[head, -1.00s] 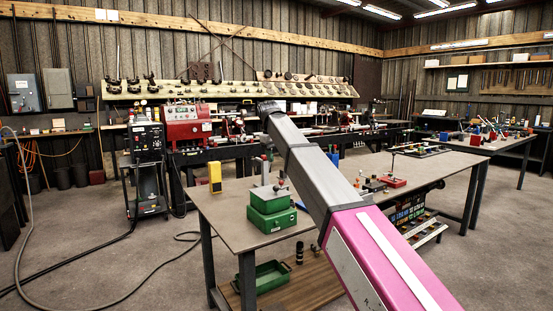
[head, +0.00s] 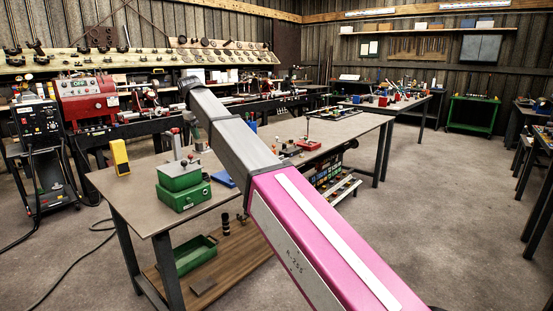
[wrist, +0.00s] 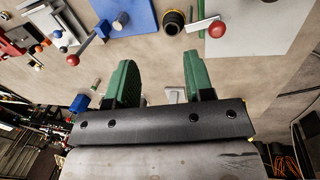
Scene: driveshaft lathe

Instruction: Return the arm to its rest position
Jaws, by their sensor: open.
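My arm (head: 300,225), pink and grey, reaches from the lower right of the head view up over the workbench (head: 130,190). The far end of the arm is at the upper left; the gripper fingers cannot be made out there. In the wrist view my gripper (wrist: 157,75) shows two green fingers standing apart with nothing between them. The bench top lies beyond the fingers.
A red-handled tool (wrist: 217,29) and a black ring (wrist: 173,20) lie near the fingertips in the wrist view. A red machine (head: 87,100) stands behind. Open floor (head: 440,190) lies at the right.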

